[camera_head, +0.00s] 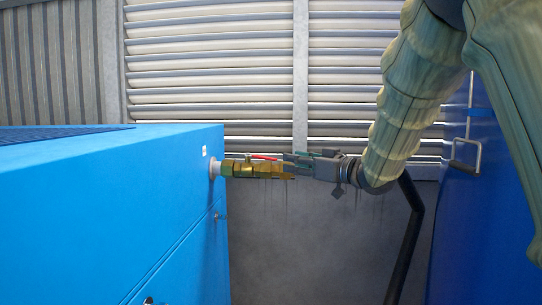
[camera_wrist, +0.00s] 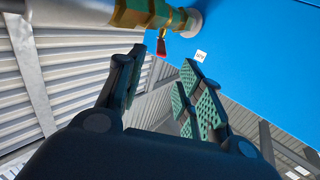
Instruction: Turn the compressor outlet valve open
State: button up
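The compressor outlet valve (camera_head: 254,171) is a brass fitting that sticks out to the right from the side of the blue compressor. Its red handle (camera_head: 264,157) lies along the top of the brass body and points toward my gripper (camera_head: 288,158). My gripper is just right of the handle, at about its height. In the wrist view my gripper (camera_wrist: 160,64) is open and empty, its green-padded fingers spread apart. The red handle (camera_wrist: 161,46) shows beyond the fingertips, in the gap between them. I cannot see any contact. The valve body (camera_wrist: 145,14) is partly cut off at the top.
The blue compressor cabinet (camera_head: 110,215) fills the left. A blue surface with a metal handle (camera_head: 466,155) stands close on the right, behind my arm. A dark pipe (camera_head: 408,240) runs below my wrist. A louvred wall (camera_head: 215,80) is behind.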

aim_at(276, 159)
jog(key=p+x, duration=0.3)
jog(key=x, duration=0.5)
jog(key=shift+r+p, duration=0.1)
jog(key=shift+p, duration=0.3)
jog(key=shift+p+x, duration=0.3)
jog(key=shift+x, duration=0.65)
jog(key=shift+c, duration=0.2)
grip_shut()
